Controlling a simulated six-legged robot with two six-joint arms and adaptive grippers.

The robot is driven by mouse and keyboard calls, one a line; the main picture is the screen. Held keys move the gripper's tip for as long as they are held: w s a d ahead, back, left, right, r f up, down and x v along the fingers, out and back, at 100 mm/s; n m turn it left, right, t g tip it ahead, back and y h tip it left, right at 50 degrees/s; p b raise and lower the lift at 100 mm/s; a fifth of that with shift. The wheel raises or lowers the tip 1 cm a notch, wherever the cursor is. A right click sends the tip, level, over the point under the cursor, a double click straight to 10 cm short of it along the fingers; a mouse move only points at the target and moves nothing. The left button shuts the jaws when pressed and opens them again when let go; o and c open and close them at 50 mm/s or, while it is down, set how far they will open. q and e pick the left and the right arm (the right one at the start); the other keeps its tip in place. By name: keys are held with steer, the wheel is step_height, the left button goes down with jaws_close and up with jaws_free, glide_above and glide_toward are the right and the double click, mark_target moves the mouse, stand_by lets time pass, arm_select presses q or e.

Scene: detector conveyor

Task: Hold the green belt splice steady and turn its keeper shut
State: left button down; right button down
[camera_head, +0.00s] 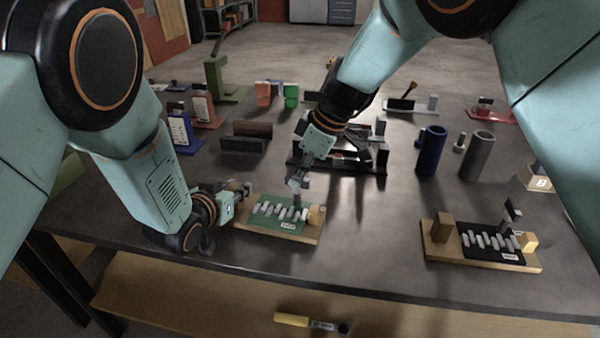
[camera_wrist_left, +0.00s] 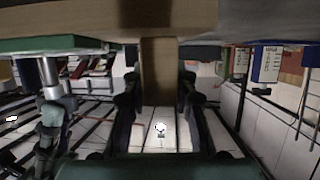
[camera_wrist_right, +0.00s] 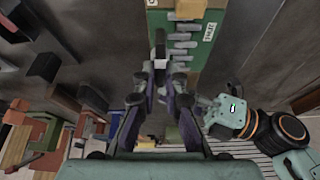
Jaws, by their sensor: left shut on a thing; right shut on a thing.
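The green belt splice (camera_head: 277,216) lies on a wooden board (camera_head: 262,232) near the table's front edge, with a row of pale lacing pieces across it. My left gripper (camera_head: 243,190) is shut on the wooden block at the board's left end; the block (camera_wrist_left: 158,80) shows between the fingers in the left wrist view. My right gripper (camera_head: 298,181) reaches down from above and is shut on the grey keeper (camera_head: 297,199) near the splice's right end. In the right wrist view the fingertips (camera_wrist_right: 160,75) meet at the keeper, beside the lacing; they partly hide it.
A similar black splice (camera_head: 488,241) on a wooden board stands at right, its keeper upright. Blue (camera_head: 432,150) and grey (camera_head: 477,155) cylinders stand behind it. A black fixture (camera_head: 340,163) lies behind my right gripper. A yellow-handled tool (camera_head: 292,320) lies below the table edge. Table between the boards is clear.

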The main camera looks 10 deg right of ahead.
steer(key=shift+s+a+m+t+h, duration=0.1)
steer(key=shift+m+t+h, duration=0.25)
steer(key=shift+m, duration=0.95)
steer(key=shift+m+t+h, duration=0.25)
steer(key=shift+m+t, duration=0.2)
steer(key=shift+m, duration=0.85)
steer(key=c, duration=1.4)
jaws_free()
steer(key=s+d+r, duration=0.1)
steer(key=s+d, duration=0.1)
steer(key=s, duration=0.1)
steer(key=s+d+r, duration=0.1)
steer(key=s+d, duration=0.2)
steer(key=s, duration=0.1)
steer(key=s+d, duration=0.3)
steer(key=shift+s+r, duration=0.25)
steer(key=shift+r, duration=0.15)
